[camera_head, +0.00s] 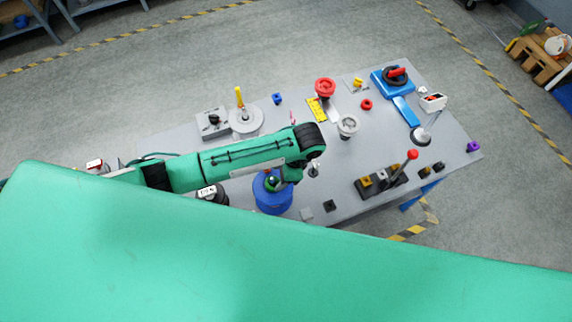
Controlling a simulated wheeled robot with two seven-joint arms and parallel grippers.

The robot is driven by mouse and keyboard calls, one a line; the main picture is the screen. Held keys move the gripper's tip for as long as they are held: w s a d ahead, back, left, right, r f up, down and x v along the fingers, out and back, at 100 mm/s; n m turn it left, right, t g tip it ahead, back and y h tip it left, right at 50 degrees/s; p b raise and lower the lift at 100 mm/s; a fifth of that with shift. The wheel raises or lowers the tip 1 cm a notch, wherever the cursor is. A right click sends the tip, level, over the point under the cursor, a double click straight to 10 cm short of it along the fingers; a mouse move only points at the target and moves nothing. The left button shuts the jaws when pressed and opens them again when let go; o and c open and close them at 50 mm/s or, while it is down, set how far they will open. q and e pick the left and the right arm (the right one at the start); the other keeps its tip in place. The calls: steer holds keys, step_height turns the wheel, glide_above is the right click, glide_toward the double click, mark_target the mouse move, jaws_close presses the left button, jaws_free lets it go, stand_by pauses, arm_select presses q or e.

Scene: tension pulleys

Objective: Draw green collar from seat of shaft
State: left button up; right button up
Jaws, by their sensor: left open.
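My left arm reaches in from the left across the table. My left gripper (280,181) is small and partly hidden by the arm's wrist; it is open, at the top of a blue round stand (273,202). A small green piece (271,182), which looks like the green collar, shows at the top of this stand, close beside the fingers. I cannot tell whether the fingers are around it or touch it. The shaft and its seat are not clear from here. My right gripper is not in view.
The grey table (350,195) also bears a red-topped post (325,88), a grey pulley (348,125), a blue fixture (392,80), a lever block (380,182) and a disc with a yellow handle (245,119). Small loose parts lie between them. A large green part of mine covers the front.

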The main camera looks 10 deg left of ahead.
mark_target(275, 179)
arm_select(q)
steer(key=x, duration=0.3)
steer(key=shift+s+p, duration=0.1)
steer(key=shift+p, duration=0.3)
steer(key=shift+a+f, duration=0.15)
steer(key=shift+f, duration=0.25)
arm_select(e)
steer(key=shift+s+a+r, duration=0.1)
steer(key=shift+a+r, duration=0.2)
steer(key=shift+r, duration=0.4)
arm_select(q)
steer(key=c, duration=0.7)
steer(key=shift+c, duration=0.2)
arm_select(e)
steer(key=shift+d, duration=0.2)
arm_select(q)
steer(key=shift+r, duration=0.25)
steer(key=shift+r, duration=0.4)
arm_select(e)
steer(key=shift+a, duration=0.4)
arm_select(q)
steer(key=shift+r, duration=0.85)
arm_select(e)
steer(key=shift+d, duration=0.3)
